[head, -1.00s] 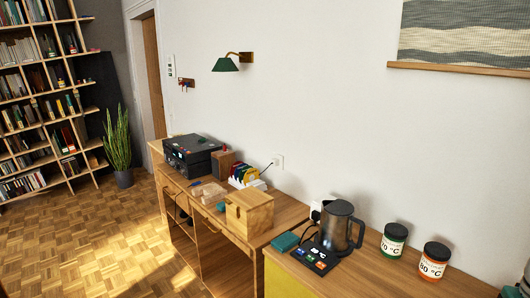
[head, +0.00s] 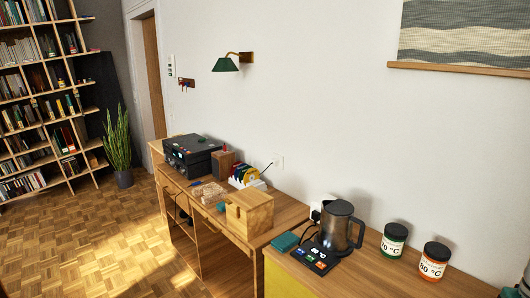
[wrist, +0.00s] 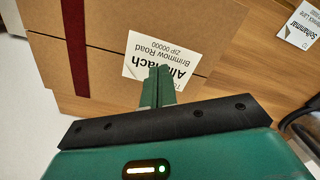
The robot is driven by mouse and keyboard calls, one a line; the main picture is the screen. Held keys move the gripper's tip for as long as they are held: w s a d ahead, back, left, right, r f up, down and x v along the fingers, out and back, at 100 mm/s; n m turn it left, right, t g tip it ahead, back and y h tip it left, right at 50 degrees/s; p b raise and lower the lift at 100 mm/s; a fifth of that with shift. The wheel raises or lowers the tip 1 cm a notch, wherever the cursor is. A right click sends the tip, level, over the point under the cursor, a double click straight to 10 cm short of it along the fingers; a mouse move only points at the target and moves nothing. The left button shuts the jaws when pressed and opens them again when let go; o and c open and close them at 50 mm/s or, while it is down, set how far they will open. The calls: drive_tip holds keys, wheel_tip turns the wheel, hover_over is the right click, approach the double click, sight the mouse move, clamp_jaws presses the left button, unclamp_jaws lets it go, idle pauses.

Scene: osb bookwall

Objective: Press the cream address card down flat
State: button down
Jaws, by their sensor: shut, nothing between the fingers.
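The cream address card (wrist: 150,50) shows in the wrist view. It lies tilted on a brown cardboard surface (wrist: 108,38) and bears printed address text, seen rotated. My gripper (wrist: 160,69) is green, with its two fingers shut together and empty. Its fingertips overlap the lower middle of the card and hide part of the text. I cannot make out the card or my gripper in the head view.
A dark red band (wrist: 75,45) crosses the cardboard on the left. Another printed card (wrist: 299,24) is at the upper right. A dark curved object (wrist: 300,112) is at the right edge. In the head view, a kettle (head: 338,226) and two jars (head: 394,240) stand on the near cabinet.

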drive_tip(key=shift+f, duration=0.75)
idle(0.8)
wheel_tip(320, 180, up, 8)
idle(1.0)
